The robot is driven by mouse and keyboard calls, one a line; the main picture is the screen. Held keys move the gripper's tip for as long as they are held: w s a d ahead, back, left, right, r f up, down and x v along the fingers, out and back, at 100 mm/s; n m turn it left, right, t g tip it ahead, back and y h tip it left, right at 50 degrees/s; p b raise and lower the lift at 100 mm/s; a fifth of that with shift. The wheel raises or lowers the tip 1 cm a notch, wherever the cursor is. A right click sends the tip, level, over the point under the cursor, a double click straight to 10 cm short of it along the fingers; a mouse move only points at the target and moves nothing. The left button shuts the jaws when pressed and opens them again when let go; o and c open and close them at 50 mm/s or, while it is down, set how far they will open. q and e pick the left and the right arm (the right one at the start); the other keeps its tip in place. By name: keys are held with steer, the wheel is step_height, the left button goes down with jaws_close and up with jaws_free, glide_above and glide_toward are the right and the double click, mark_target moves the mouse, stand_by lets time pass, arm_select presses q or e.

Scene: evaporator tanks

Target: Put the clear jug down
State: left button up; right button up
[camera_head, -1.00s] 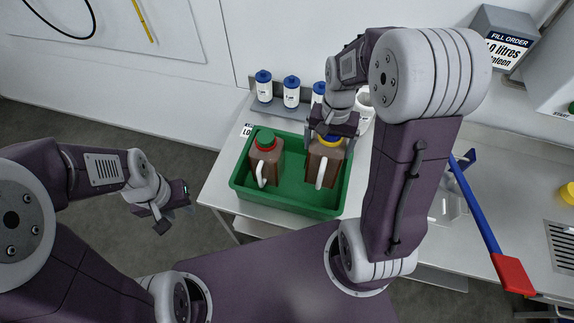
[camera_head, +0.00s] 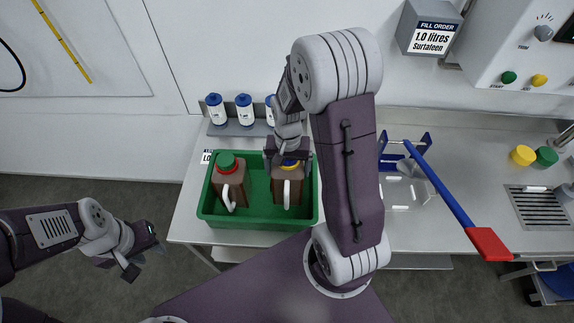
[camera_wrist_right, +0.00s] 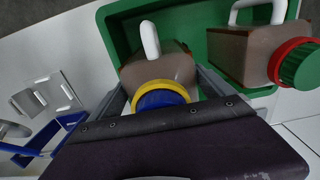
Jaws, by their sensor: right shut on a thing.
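A brown jug with a blue cap, yellow collar and white handle (camera_head: 295,171) stands in the right half of a green tray (camera_head: 262,223). My right gripper (camera_head: 288,158) is shut on this jug at its neck; the wrist view shows a finger on each side of the collar (camera_wrist_right: 160,96). A second brown jug, with a green cap and red collar (camera_head: 229,186), stands in the tray's left half. A clear, see-through vessel (camera_head: 402,194) is on the bench to the right, apart from both grippers. My left gripper (camera_head: 146,262) is open and empty, left of the bench.
A long blue handle with a red end (camera_head: 489,243) slants past the clear vessel and a blue stand (camera_head: 405,148). Blue-capped white bottles (camera_head: 244,111) stand on a shelf behind the tray. Yellow (camera_head: 523,155) and green (camera_head: 546,156) caps lie near the sink grille (camera_head: 540,204).

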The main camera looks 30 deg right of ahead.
step_height(320, 180, down, 2)
steer(key=shift+s+f, duration=0.1)
steer(key=shift+f, duration=0.5)
steer(key=o, duration=1.8)
steer(key=shift+f, duration=0.1)
